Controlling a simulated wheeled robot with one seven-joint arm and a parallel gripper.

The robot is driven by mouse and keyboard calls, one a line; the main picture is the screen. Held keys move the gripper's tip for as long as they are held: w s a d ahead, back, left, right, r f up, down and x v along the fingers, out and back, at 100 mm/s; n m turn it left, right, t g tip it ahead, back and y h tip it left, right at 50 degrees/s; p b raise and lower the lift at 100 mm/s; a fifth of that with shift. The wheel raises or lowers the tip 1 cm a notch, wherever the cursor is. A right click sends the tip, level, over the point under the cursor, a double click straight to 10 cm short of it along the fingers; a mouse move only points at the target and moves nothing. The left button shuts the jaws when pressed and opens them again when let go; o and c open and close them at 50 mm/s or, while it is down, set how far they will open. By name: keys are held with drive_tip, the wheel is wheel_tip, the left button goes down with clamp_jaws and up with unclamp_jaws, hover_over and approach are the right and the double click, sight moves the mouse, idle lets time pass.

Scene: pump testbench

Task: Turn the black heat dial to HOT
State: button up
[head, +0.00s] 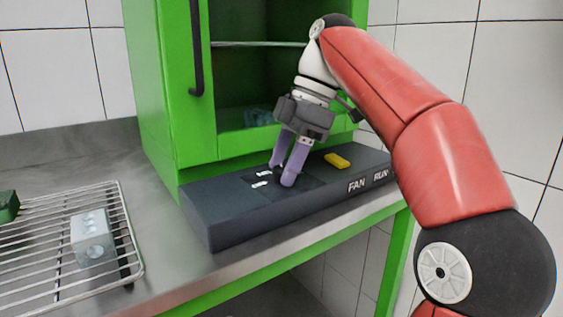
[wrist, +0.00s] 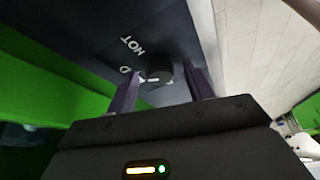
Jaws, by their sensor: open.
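The black heat dial (wrist: 160,72) sits on the dark control panel (head: 225,218), with a small white mark near its edge in the wrist view. A white HOT label (wrist: 132,44) is printed beside it, and a second label next to it is partly hidden. My gripper (head: 281,174) is open, with its two purple fingers down at the panel. In the wrist view the fingers (wrist: 163,82) stand on either side of the dial. I cannot tell whether they touch it. In the head view the dial is mostly hidden by the fingers.
A yellow switch (head: 337,160) lies right of my gripper on the panel, above the FAN and RUN labels. An open green cabinet (head: 160,100) stands behind. A wire rack (head: 65,290) with a grey block (head: 92,238) is at left, near a green object (head: 8,206).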

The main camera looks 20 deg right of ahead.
drive_tip(key=c, duration=1)
drive_tip(key=shift+f+m, duration=0.1)
drive_tip(key=shift+m, duration=0.2)
drive_tip(key=shift+m+t+b, duration=0.4)
drive_tip(key=shift+m+b, duration=0.4)
drive_tip(key=shift+b, duration=0.15)
drive_tip(key=m, duration=0.1)
drive_tip(key=m+t+b, duration=0.1)
drive_tip(key=shift+s+a+m+h, duration=0.1)
drive_tip(key=shift+s+m+h, duration=0.05)
drive_tip(key=shift+m+h, duration=0.15)
drive_tip(key=m+t, duration=0.1)
drive_tip(key=m, duration=0.2)
drive_tip(key=shift+s+b, duration=0.1)
drive_tip(key=shift+b, duration=0.25)
drive_tip(key=shift+m+t+h, duration=0.4)
drive_tip(key=shift+m+h, duration=0.2)
drive_tip(key=shift+m, duration=0.7)
